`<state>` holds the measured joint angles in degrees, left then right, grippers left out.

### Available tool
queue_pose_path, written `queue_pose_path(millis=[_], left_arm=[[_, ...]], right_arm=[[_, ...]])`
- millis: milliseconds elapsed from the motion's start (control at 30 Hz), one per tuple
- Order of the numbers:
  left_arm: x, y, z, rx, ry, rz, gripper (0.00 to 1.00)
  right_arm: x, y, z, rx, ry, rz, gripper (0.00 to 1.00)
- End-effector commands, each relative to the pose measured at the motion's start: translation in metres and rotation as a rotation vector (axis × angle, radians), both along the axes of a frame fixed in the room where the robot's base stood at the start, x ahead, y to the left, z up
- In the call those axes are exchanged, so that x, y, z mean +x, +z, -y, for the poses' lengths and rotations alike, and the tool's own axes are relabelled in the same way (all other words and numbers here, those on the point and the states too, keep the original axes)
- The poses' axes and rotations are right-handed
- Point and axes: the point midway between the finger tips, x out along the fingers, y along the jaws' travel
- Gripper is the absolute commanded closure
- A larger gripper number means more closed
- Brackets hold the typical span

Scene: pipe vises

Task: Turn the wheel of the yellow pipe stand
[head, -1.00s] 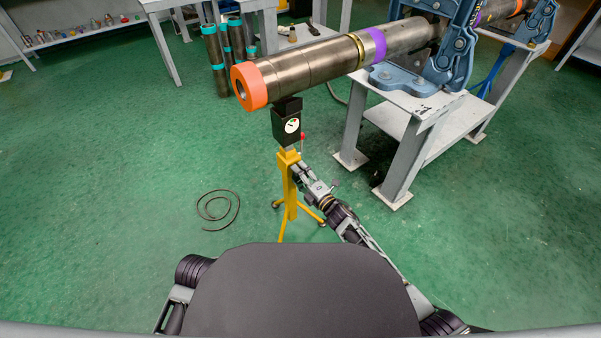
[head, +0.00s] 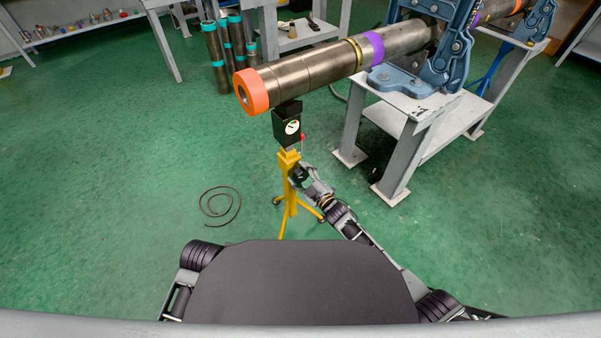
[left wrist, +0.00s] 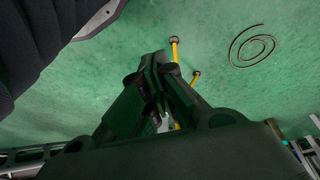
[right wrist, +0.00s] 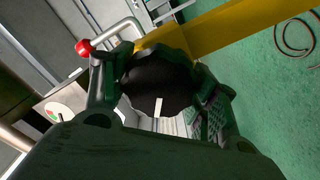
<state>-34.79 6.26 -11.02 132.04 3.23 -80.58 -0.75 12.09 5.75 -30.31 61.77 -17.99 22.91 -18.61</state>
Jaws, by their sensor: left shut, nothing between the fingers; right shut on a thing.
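The yellow pipe stand (head: 289,190) stands upright on the green floor, its black head (head: 288,126) under the orange-ended pipe (head: 310,72). In the right wrist view, the stand's yellow post (right wrist: 225,30) runs to the upper right, and its black scalloped wheel (right wrist: 155,85) has a white mark. My right gripper (right wrist: 160,90) is shut on the wheel, one finger on each side; in the head view it is beside the stand's post (head: 299,172). My left gripper (left wrist: 155,65) is shut and empty, pointing at the floor; it is hidden in the head view.
A grey bench (head: 415,110) with blue vises (head: 430,65) stands at the right, holding the pipe. A red-knobbed lever (right wrist: 84,47) is close to my right fingers. A coiled cable (head: 220,206) lies on the floor to the left. The floor around it is clear.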

Motion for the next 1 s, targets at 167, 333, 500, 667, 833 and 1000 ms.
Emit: queue_pose_path(millis=[167,333,500,667,833,1000], left_arm=[[-0.001,-0.006,-0.002,0.007,0.002,-0.014,1.0],[-0.003,-0.015,-0.003,0.015,0.003,-0.033,1.0],[0.003,-0.019,-0.004,0.019,0.004,-0.029,1.0],[0.002,-0.023,-0.005,0.023,0.004,-0.036,1.0],[-0.001,-0.027,-0.005,0.025,0.004,-0.045,1.0],[-0.003,-0.031,-0.006,0.027,0.005,-0.055,1.0]], right_arm=[[0.001,0.001,0.0,0.136,0.0,-0.1,0.65],[0.001,0.001,0.001,0.267,-0.001,-0.196,0.65],[0.001,0.001,0.001,0.389,0.0,-0.285,0.65],[0.001,0.001,0.001,0.485,0.0,-0.354,0.65],[0.001,0.0,0.002,0.556,-0.001,-0.406,0.65],[0.001,0.0,0.001,0.592,-0.001,-0.432,0.65]])
